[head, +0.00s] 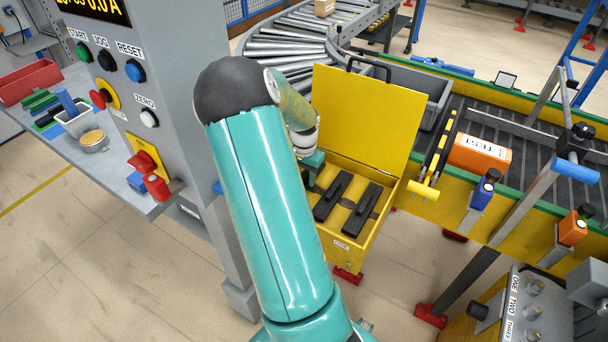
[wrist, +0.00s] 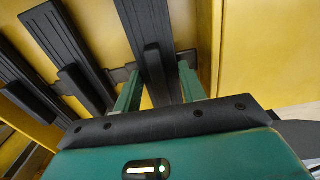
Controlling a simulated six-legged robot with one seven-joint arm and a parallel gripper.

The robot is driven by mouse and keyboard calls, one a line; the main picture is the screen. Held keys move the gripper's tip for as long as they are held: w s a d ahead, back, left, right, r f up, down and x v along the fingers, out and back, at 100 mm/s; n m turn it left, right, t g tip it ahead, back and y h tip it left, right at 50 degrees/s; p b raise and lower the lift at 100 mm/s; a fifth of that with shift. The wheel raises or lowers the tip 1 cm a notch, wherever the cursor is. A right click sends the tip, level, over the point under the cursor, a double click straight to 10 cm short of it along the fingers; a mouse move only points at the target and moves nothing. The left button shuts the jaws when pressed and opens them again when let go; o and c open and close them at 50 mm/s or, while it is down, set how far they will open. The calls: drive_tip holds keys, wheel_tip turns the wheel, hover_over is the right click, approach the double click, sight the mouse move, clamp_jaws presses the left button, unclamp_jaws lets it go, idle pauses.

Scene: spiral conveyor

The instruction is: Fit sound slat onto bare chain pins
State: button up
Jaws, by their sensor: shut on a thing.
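My gripper (wrist: 160,88) is shut on a black slat (wrist: 146,28), with one green finger on each side of it. The slat has a raised block on it and lies in the open yellow box (head: 338,250). Two more black slats (head: 332,197) (head: 362,210) lie beside it in the box, and they also show in the wrist view (wrist: 74,75) (wrist: 32,88). In the head view my arm hides most of the gripper and the held slat. The dark slatted conveyor (head: 535,160) is at the right. I cannot make out bare chain pins.
The raised yellow lid (head: 365,115) stands behind the box. A control post (head: 125,100) with buttons rises at left. An orange TEST block (head: 480,153) sits on the conveyor, near a yellow-handled bar (head: 424,190). Posts with clamps (head: 484,190) line its near edge. Floor in front is clear.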

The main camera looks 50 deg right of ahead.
sight(304, 175)
drive_tip(key=shift+f, duration=0.15)
drive_tip(key=o, duration=0.9)
drive_tip(key=shift+o, duration=0.2)
wheel_tip(304, 175, up, 14)
drive_tip(key=shift+f, duration=0.15)
